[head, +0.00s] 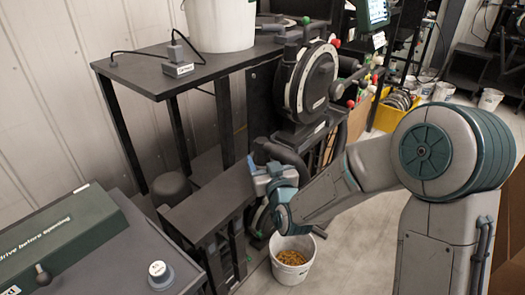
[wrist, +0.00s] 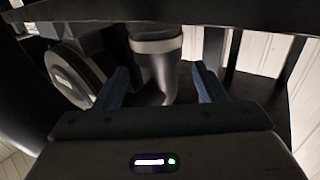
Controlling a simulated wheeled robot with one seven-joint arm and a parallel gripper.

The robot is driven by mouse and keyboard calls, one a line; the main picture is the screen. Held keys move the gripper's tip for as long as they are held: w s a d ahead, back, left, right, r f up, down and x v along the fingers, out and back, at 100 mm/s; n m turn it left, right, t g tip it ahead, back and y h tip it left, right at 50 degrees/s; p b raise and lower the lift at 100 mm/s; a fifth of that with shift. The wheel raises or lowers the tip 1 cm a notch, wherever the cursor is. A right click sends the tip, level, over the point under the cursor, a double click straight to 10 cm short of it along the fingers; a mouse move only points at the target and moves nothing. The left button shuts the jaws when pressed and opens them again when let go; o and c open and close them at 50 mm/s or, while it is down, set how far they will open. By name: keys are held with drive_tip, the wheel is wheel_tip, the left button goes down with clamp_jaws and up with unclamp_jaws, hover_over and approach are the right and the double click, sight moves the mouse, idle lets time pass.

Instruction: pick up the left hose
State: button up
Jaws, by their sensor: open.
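My gripper (head: 267,178) is low in front of the seed meter machine (head: 310,85), beside a dark curved hose (head: 287,153) that comes down from it. In the wrist view the two blue fingers of my gripper (wrist: 162,88) are apart. A dark grey tube with a pale band (wrist: 157,75), which looks like a hose, shows in the gap between them. I cannot tell how far it is beyond the fingertips, and no finger visibly touches it. My gripper and wrist hide the lower part of the hose in the head view.
In the wrist view a dark edge (wrist: 240,20) crosses the top.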

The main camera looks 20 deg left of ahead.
drive_tip(key=shift+p+x, duration=0.6)
drive_tip(key=shift+x, duration=1.15)
drive_tip(key=shift+r, duration=0.15)
drive_tip(key=c, duration=1.2)
drive_tip(key=shift+r, duration=0.15)
wheel_tip(320, 180, up, 9)
drive_tip(key=shift+r, duration=0.2)
wheel_tip(320, 180, up, 6)
drive_tip(key=p, duration=0.2)
hover_over(264, 156)
drive_tip(key=x, duration=0.2)
drive_tip(key=shift+r, duration=0.2)
